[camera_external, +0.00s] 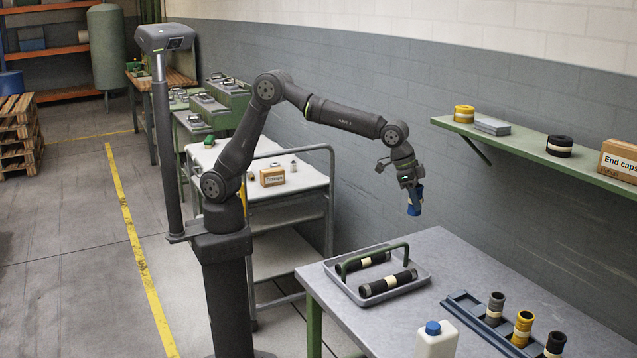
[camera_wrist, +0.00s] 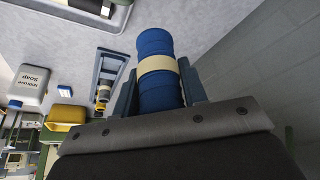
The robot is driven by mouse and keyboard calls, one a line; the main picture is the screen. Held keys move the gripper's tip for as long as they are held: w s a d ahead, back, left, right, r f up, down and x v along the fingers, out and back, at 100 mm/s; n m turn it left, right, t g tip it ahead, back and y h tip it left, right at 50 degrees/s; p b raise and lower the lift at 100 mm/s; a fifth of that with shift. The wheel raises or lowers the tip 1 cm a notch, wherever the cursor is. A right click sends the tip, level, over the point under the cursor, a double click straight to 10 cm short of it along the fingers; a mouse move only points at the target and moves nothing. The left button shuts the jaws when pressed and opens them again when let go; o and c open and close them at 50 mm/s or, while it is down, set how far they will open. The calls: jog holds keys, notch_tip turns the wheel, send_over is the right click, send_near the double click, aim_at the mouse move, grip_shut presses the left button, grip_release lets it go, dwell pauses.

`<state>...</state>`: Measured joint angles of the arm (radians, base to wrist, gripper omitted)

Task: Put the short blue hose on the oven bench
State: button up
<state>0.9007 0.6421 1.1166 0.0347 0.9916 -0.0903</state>
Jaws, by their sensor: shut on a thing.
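The short blue hose (camera_external: 415,201) is in my gripper (camera_external: 408,178), in the air beside the grey wall and above the far end of the grey-topped bench (camera_external: 437,255). In the wrist view, the blue hose (camera_wrist: 155,42) has a cream band around its middle. The fingers of my gripper (camera_wrist: 158,88) are shut on its sides. No label shows which bench is the oven bench. A white-topped bench (camera_external: 262,193) stands left of the hose, behind my arm.
A grey tray (camera_external: 420,286) with a green handle holds two black hoses. A blue rack (camera_external: 467,308) holds upright hoses; a white bottle (camera_external: 437,341) stands near it. A wall shelf (camera_external: 520,137) holds hose coils and boxes. The far corner of the grey bench is clear.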

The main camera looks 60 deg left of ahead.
jog(key=s+d+f+m+g, duration=0.15)
jog(key=s+d+m, duration=0.25)
jog(key=s+d, duration=1.7)
jog(key=shift+h, duration=0.4)
jog(key=w+f, duration=0.3)
jog(key=f, duration=0.1)
jog(key=w+f, duration=0.7)
jog(key=shift+a+f, duration=0.25)
jog(key=shift+f, duration=0.05)
jog(key=shift+w+f, duration=0.35)
jog(key=shift+w, duration=0.1)
jog(key=shift+f, duration=1.85)
